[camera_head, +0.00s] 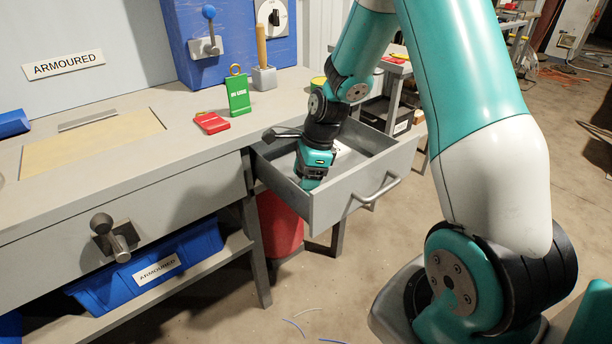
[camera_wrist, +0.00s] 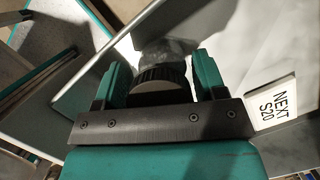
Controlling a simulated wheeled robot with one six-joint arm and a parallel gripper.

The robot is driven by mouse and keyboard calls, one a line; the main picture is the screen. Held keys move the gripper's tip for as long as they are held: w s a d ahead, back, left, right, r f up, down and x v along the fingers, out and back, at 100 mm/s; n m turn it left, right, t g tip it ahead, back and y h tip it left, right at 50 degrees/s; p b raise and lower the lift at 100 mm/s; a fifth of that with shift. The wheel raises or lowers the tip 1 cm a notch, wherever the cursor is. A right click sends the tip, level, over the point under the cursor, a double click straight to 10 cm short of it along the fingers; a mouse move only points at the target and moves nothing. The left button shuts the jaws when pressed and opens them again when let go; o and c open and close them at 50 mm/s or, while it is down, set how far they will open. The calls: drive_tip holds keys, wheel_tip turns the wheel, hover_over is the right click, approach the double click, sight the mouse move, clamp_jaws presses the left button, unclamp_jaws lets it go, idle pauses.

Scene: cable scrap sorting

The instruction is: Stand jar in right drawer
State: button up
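The right drawer (camera_head: 335,205) is pulled out from the bench, and its grey wall also shows in the wrist view (camera_wrist: 90,88). My gripper (camera_head: 308,181) is down inside it, near its left wall. In the wrist view the two teal fingers of my gripper (camera_wrist: 162,80) stand on either side of the jar's dark ridged lid (camera_wrist: 162,80) and appear to touch it. The jar's clear, greyish body (camera_wrist: 166,50) shows beyond the lid. The jar is hidden in the head view. I cannot tell whether its base touches the drawer floor.
A white printed label (camera_wrist: 273,102) is close to the right finger. A green tag (camera_head: 238,95) and a red tag (camera_head: 211,122) are on the bench top. A red bin (camera_head: 279,222) stands beneath the drawer. A blue tray (camera_head: 150,270) is on the lower shelf.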

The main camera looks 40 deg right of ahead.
drive_tip(key=o, duration=0.3)
drive_tip(key=shift+o, duration=0.2)
drive_tip(key=p+v, duration=0.3)
drive_tip(key=v, duration=0.9)
drive_tip(key=shift+w, duration=0.1)
drive_tip(key=shift+a+r, duration=0.25)
drive_tip(key=s+a+r+n, duration=0.3)
drive_tip(key=s+a+n, duration=0.1)
drive_tip(key=a+n, duration=0.3)
drive_tip(key=s+a+r+n, duration=0.4)
drive_tip(key=a+n, duration=0.4)
drive_tip(key=s+a+r+n, duration=0.1)
drive_tip(key=s+a+n, duration=0.2)
drive_tip(key=s+n, duration=0.3)
drive_tip(key=s+a+r+n+g+y, duration=0.1)
drive_tip(key=s+a+n, duration=0.3)
drive_tip(key=s+n, duration=0.3)
drive_tip(key=shift+a+n, duration=0.35)
drive_tip(key=shift+n, duration=0.75)
